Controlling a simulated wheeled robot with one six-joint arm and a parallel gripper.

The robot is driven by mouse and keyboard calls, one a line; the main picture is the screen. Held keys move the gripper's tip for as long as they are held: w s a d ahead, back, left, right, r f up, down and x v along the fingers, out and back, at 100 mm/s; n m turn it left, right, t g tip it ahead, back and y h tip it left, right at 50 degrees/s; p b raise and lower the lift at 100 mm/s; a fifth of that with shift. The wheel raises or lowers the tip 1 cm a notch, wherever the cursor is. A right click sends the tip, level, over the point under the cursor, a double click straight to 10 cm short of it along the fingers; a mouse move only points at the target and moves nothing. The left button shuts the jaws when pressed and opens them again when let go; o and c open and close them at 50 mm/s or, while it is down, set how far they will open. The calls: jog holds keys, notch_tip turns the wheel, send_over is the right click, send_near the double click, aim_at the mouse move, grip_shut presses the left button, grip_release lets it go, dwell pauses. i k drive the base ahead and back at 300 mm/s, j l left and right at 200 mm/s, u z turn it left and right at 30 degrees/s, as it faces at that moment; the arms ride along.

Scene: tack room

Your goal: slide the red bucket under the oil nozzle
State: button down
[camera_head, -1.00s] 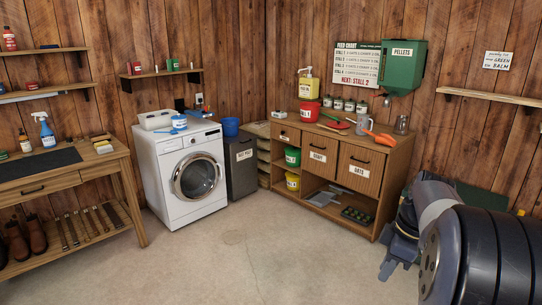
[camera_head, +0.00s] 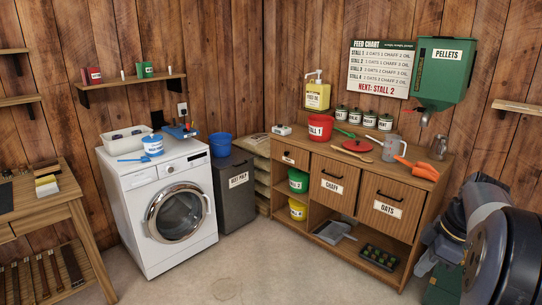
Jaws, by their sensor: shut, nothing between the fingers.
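The red bucket (camera_head: 320,129), labelled "STALL 1", stands upright on the wooden counter (camera_head: 400,172). The yellow oil dispenser (camera_head: 317,96) is at the wall behind and above it. My gripper (camera_head: 429,260) is low at the right, in front of the cabinet, shut and empty. It is well apart from the bucket, and my arm partly hides it.
Several jars (camera_head: 355,117) stand behind. A green pellet hopper (camera_head: 441,72) hangs above. The floor (camera_head: 300,275) ahead is clear.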

aim_at(320, 126)
jog(key=i, duration=2.2)
jog(key=i+j+z, duration=0.1)
jog(key=i+z, duration=0.15)
jog(key=i, duration=0.4)
jog(key=i+j+z, duration=0.3)
jog(key=i, duration=0.35)
jog(key=i+j+z, duration=0.25)
jog(key=i, duration=0.35)
jog(key=i+j+z, duration=0.3)
jog(key=i+j, duration=0.25)
